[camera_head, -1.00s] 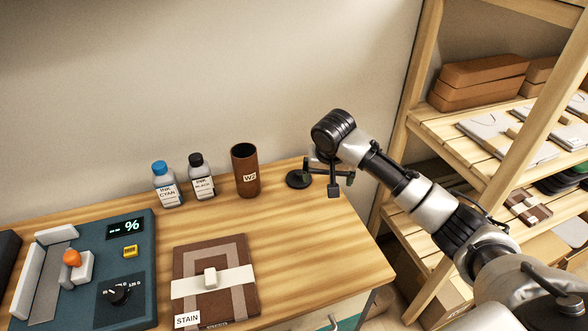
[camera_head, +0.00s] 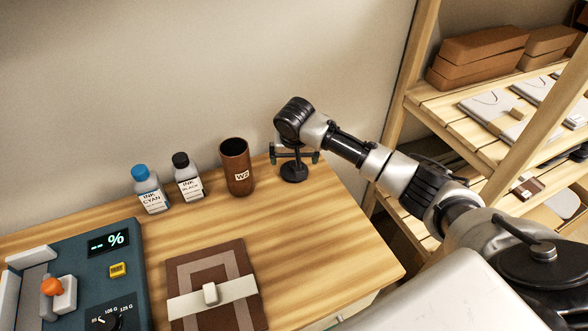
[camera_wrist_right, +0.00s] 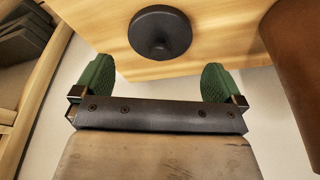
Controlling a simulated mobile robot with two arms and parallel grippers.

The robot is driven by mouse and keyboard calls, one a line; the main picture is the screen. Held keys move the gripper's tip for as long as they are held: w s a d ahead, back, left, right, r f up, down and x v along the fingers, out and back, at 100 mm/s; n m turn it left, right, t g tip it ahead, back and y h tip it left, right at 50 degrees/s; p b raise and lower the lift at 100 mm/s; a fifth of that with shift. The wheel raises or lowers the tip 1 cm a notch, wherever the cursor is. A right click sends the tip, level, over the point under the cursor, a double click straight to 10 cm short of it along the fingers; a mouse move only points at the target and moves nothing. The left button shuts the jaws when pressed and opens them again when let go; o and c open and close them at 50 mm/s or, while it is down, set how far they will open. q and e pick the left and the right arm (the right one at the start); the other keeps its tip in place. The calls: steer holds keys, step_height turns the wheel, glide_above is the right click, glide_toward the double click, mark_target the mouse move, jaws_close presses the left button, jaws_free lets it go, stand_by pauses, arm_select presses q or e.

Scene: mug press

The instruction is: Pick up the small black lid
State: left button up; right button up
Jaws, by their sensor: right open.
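The small black lid (camera_head: 294,174) is a round black disc with a raised knob, lying on the wooden table near its back right edge. In the right wrist view the lid (camera_wrist_right: 160,34) shows whole, a little beyond the fingertips and roughly centred between them. My right gripper (camera_head: 294,157) is open and empty, with its green-padded fingers spread above the lid, apart from it. The open fingers also show in the wrist view (camera_wrist_right: 156,80). My left gripper is not in view.
A brown cup marked W2 (camera_head: 237,168) stands just left of the lid. Ink bottles with a blue cap (camera_head: 150,190) and a black cap (camera_head: 187,178) stand further left. A brown press board (camera_head: 215,270) lies in front. A wooden shelf (camera_head: 480,115) stands right.

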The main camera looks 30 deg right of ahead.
mark_target(294, 164)
steer(key=x, duration=0.4)
steer(key=shift+f, duration=0.1)
steer(key=c, duration=0.8)
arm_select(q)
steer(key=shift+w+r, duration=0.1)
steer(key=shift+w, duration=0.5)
